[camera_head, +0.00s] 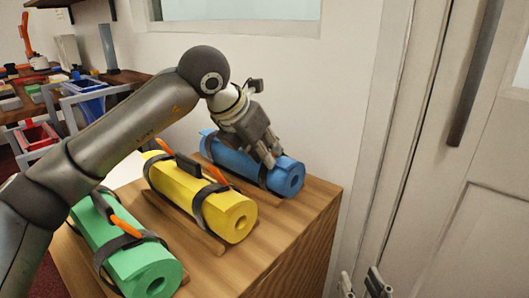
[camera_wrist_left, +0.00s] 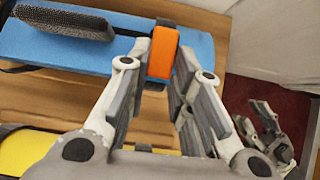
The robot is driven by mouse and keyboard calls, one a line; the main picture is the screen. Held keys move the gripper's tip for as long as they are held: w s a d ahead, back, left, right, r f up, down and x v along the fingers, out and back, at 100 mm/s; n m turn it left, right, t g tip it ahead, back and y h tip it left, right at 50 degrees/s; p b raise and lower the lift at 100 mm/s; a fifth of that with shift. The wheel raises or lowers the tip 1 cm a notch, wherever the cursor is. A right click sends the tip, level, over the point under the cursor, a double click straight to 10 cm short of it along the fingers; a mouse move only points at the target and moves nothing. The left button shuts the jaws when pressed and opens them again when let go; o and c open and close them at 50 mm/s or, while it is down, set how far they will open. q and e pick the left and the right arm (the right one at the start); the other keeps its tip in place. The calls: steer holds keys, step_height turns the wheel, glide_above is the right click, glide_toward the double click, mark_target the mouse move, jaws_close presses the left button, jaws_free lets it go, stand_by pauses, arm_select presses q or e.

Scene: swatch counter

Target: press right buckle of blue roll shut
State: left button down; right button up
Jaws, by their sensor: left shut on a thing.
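The blue roll (camera_head: 226,157) lies on the wooden counter at the back, and it also shows in the left wrist view (camera_wrist_left: 210,50). My left gripper (camera_head: 271,158) is over its right end. In the left wrist view an orange buckle lever (camera_wrist_left: 163,52) stands between my left fingers, on a dark strap of the roll. My left gripper is shut on this lever. In the head view the gripper hides the lever, so I cannot tell whether the buckle is closed. My right gripper (camera_head: 362,284) is open and empty at the bottom, away from the roll.
A yellow roll (camera_head: 228,216) and a green roll (camera_head: 143,264) with orange buckles lie nearer on the counter (camera_head: 293,224). A dark handle (camera_wrist_left: 65,22) is on the blue roll's left part. The wall is close behind; a door (camera_head: 465,150) is at right.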

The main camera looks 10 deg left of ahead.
arm_select(q)
steer(key=c, duration=1.3)
jaws_free()
steer(key=v, duration=1.2)
